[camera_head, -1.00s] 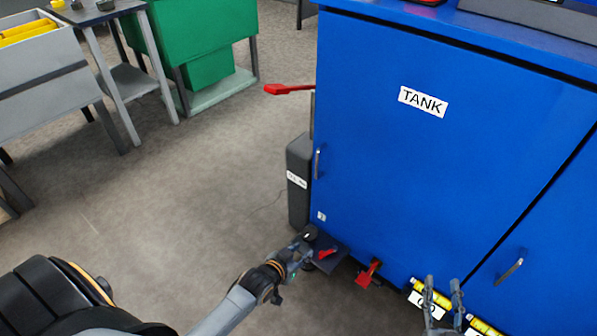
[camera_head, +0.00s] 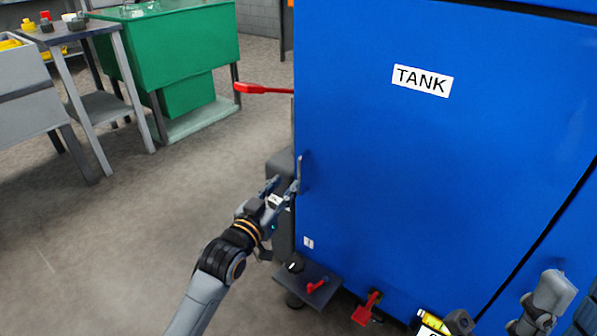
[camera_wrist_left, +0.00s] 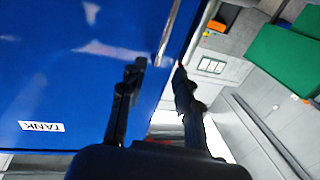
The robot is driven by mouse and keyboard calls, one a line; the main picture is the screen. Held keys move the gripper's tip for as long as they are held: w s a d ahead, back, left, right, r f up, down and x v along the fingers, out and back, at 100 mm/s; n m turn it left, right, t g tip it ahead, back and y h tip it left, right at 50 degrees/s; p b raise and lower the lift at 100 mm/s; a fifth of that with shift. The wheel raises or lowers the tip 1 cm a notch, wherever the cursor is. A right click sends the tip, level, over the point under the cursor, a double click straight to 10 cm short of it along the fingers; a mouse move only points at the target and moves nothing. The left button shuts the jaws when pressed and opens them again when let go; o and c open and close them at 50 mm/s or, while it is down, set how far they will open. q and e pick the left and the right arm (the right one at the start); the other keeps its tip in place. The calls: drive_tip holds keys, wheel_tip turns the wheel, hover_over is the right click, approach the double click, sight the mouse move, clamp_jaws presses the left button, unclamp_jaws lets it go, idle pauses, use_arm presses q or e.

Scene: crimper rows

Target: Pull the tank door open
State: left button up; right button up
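The blue tank door (camera_head: 420,170) carries a white TANK label (camera_head: 422,80) and looks shut. Its upright metal handle (camera_head: 300,172) is at the door's left edge. My left gripper (camera_head: 283,187) is at the handle's height, just left of it, with its fingers apart. In the left wrist view the bar of the handle (camera_wrist_left: 168,35) lies ahead, between the lines of the two dark fingers (camera_wrist_left: 158,72). I see no finger closed on it. My right gripper (camera_head: 505,308) shows partly at the bottom right, its fingers apart and empty.
A red lever (camera_head: 262,89) sticks out left of the cabinet. A low dark pedal plate (camera_head: 318,284) with a red piece and another red lever (camera_head: 366,308) are by the cabinet's foot. A green bench (camera_head: 180,50) stands behind left. The floor left of the cabinet is clear.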

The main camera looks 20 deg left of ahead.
sight(299, 169)
use_arm(q)
drive_tip(key=w+b, duration=0.1)
drive_tip(key=w, duration=0.2)
drive_tip(key=w+d, duration=0.1)
drive_tip(key=w, duration=0.2)
drive_tip(key=w+b, duration=0.1)
drive_tip(key=w, duration=0.2)
drive_tip(key=shift+d+b, duration=0.2)
drive_tip(key=shift+b, duration=0.15)
drive_tip(key=shift+s, duration=0.1)
clamp_jaws()
